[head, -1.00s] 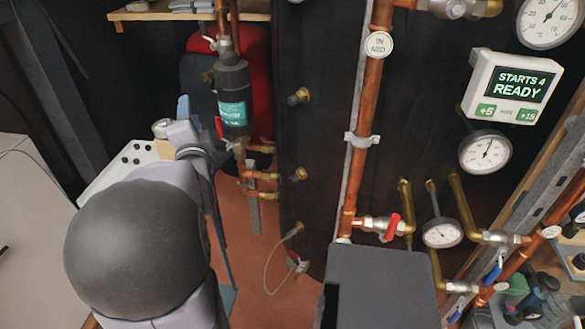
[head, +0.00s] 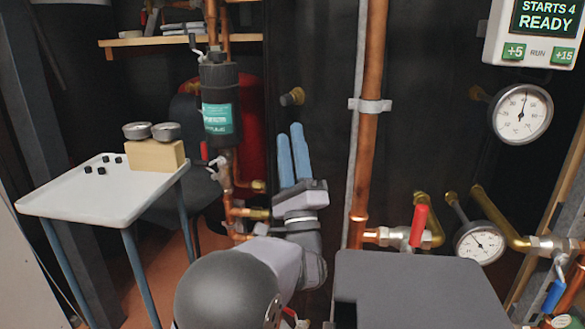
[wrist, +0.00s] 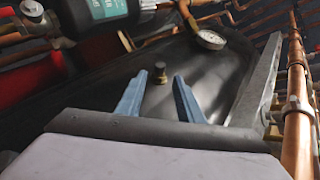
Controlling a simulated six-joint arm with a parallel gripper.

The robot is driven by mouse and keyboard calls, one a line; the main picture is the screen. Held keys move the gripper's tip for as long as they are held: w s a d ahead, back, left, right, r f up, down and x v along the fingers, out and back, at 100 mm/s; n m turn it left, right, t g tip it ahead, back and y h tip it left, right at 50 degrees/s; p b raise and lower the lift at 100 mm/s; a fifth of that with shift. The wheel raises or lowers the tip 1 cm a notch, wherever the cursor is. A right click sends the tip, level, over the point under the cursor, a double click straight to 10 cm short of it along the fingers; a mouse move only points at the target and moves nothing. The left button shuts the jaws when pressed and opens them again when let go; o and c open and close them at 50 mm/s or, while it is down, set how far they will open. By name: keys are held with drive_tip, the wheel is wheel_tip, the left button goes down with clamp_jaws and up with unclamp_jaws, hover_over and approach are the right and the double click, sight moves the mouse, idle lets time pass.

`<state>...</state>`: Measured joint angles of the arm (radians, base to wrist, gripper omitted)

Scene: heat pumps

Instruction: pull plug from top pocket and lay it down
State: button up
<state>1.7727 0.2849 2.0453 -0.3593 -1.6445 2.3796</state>
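The top pocket (head: 292,100) is a brass stub on the black tank, with a dark plug (head: 286,99) at its outer end. In the wrist view the plug (wrist: 160,66) shows just beyond the fingertips, roughly centred in the gap. My gripper (head: 289,131) has two blue fingers pointing up, just below the plug in the head picture. The fingers stand apart with nothing between them, and it is also seen in the wrist view (wrist: 160,78). I cannot tell the exact distance to the plug.
A white table (head: 70,200) at left holds several small black caps (head: 103,164) and a wooden block (head: 155,156) with two gauges. A black filter (head: 220,105) on copper pipes stands left of the pocket. A vertical copper pipe (head: 370,70) stands right of it.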

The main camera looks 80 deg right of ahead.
sight(287, 104)
drive_tip(key=shift+s+f, duration=0.1)
drive_tip(key=shift+s, duration=0.1)
drive_tip(key=shift+p+x, duration=3.05)
drive_tip(key=shift+x, duration=1.4)
drive_tip(key=shift+f, duration=0.1)
clamp_jaws()
